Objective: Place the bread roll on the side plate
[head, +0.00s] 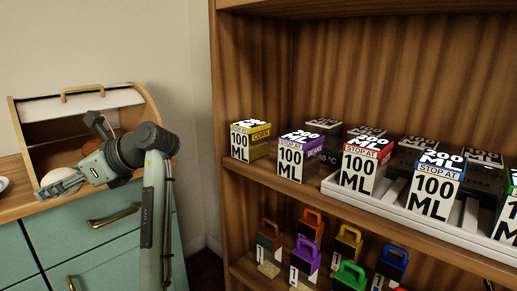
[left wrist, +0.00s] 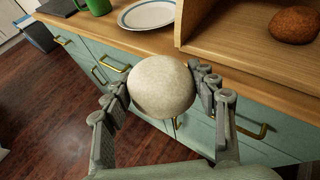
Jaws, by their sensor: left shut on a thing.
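The pale, round bread roll (left wrist: 161,86) is between the fingers of my left gripper (left wrist: 160,92) in the left wrist view. In the head view the roll (head: 56,177) shows partly behind my left gripper (head: 58,187), in front of the open bread box. The gripper is shut on the roll and holds it up near the counter's front edge. The white side plate with a blue rim (left wrist: 147,14) lies on the counter beyond the roll. In the head view only a sliver of a white plate (head: 3,183) shows at the left edge. My right gripper is not in view.
A wooden bread box (head: 147,100) stands open on the counter, with a brown roll (left wrist: 294,25) inside. A green mug (left wrist: 97,6) stands left of the plate. Teal drawers (head: 95,232) are below. A wooden shelf (head: 240,169) with labelled boxes stands right.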

